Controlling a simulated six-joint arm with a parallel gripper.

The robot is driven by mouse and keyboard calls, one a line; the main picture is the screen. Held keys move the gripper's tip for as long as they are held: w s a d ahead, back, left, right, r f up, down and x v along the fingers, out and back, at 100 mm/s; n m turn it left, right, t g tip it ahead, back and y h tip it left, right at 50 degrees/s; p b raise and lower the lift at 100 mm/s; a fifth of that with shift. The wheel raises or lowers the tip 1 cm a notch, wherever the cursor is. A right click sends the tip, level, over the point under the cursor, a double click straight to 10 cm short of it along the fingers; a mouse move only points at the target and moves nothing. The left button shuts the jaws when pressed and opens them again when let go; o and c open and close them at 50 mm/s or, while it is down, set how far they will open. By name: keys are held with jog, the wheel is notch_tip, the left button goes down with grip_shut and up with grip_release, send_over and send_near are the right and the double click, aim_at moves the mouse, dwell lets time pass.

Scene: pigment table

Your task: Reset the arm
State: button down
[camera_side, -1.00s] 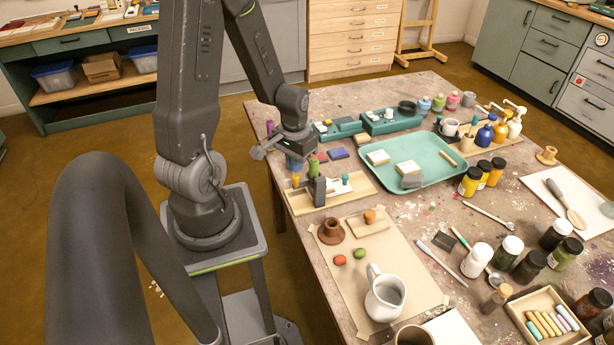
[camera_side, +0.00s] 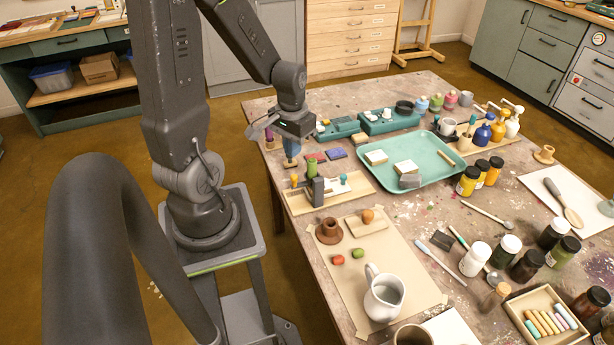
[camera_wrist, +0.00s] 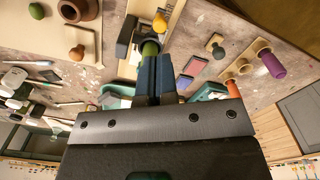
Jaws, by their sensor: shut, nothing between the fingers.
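My gripper (camera_side: 291,160) hangs from the arm above the left edge of the table, with nothing held. In the wrist view its two blue fingers (camera_wrist: 156,80) are together. A green-topped peg (camera_side: 312,168) stands by a dark block (camera_side: 316,190) on the wooden board to the right of and below the fingers in the side view. In the wrist view the green peg (camera_wrist: 150,47) shows just beyond the fingertips; I cannot tell the gap. My gripper appears apart from the things on the table.
A purple peg (camera_side: 269,137) stands at the table's left edge. A teal tray (camera_side: 436,154) holds pale blocks. A brown pot (camera_side: 329,231), a white jug (camera_side: 383,297) and several paint jars stand further right and in front.

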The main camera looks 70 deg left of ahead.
jog(key=shift+r, duration=0.1)
jog(key=s+d+r+m+t, duration=0.2)
jog(key=d+r+m+t, duration=0.3)
jog(key=d+r, duration=1.2)
jog(key=shift+d+r+m+t, duration=0.3)
jog(key=shift+d+m, duration=0.15)
jog(key=shift+m, duration=0.05)
